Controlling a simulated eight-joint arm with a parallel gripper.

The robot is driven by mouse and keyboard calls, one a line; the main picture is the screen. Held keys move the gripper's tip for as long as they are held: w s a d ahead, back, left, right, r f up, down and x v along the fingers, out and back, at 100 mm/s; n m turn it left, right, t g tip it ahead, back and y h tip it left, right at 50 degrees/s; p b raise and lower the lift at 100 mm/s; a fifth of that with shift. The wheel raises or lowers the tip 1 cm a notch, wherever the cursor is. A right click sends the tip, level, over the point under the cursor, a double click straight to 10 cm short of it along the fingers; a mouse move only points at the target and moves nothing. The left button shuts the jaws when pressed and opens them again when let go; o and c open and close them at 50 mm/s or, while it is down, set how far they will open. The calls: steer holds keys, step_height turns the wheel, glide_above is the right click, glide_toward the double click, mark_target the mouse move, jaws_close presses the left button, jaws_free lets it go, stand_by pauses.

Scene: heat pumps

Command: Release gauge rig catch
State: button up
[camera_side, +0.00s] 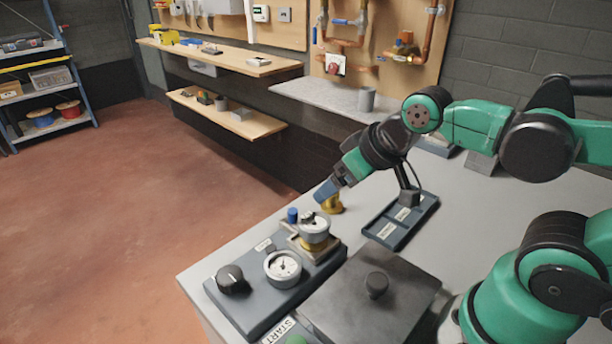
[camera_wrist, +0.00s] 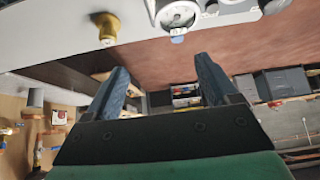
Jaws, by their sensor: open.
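The gauge rig is a dark grey base (camera_side: 257,307) on the bench, with a black knob (camera_side: 230,278), a white dial gauge (camera_side: 283,267) and a second gauge (camera_side: 314,230) on a metal fixture. A small blue part (camera_side: 292,214) stands by the fixture; I cannot tell which part is the catch. My gripper (camera_side: 322,192) is above and behind the second gauge, near a brass cylinder (camera_side: 333,204). In the wrist view the gripper (camera_wrist: 162,64) has its two blue fingers spread with nothing between them. A gauge (camera_wrist: 178,14) and the brass cylinder (camera_wrist: 107,28) show at its top.
A dark tray (camera_side: 386,238) with labelled compartments lies right of the rig. A grey lidded box (camera_side: 350,306) with a knob stands in front, beside a START label (camera_side: 278,332). Wall shelves (camera_side: 225,58) are behind.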

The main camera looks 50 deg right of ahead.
mark_target(292, 211)
steer(key=shift+c, duration=1.3)
steer(key=w+g, duration=0.1)
steer(key=w+m+g, duration=0.1)
steer(key=w+a+g, duration=0.1)
steer(key=shift+w+r+m, duration=0.3)
steer(key=shift+w+r, duration=0.05)
steer(key=shift+w, duration=0.05)
steer(key=w+f+g, duration=0.1)
steer(key=w+a+m+g, duration=0.1)
steer(key=w+f+m+g, duration=0.1)
steer(key=w+g, duration=0.1)
steer(key=shift+a+f, duration=0.2)
steer(key=shift+f, duration=3.05)
jaws_close()
